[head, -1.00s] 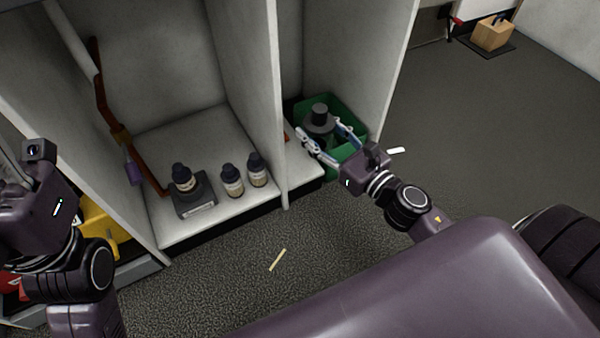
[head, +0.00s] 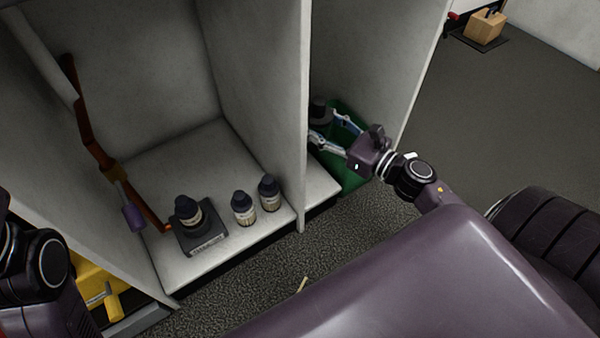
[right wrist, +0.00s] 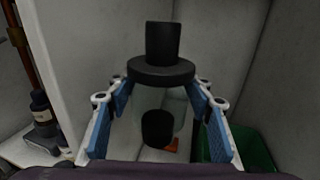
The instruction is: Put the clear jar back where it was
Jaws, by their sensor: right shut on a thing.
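The clear jar has a wide black lid with a tall black knob. In the right wrist view the clear jar (right wrist: 180,105) stands roughly upright between the blue-padded fingers of my right gripper (right wrist: 160,115), which is shut on it. A dark round shape shows through the glass. In the head view my right gripper (head: 327,126) is inside the narrow right compartment, close to the partition. There the black top of the jar (head: 319,108) shows, and the rest is largely hidden. My left gripper is out of view; only my left arm shows at the left edge.
A green bin (head: 354,180) stands in the right compartment, under my right gripper. A white partition (head: 304,120) separates it from the wider bay. There, one bottle (head: 188,212) sits on a dark device (head: 206,241), beside two more bottles (head: 244,208). A yellow object (head: 95,285) is at lower left.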

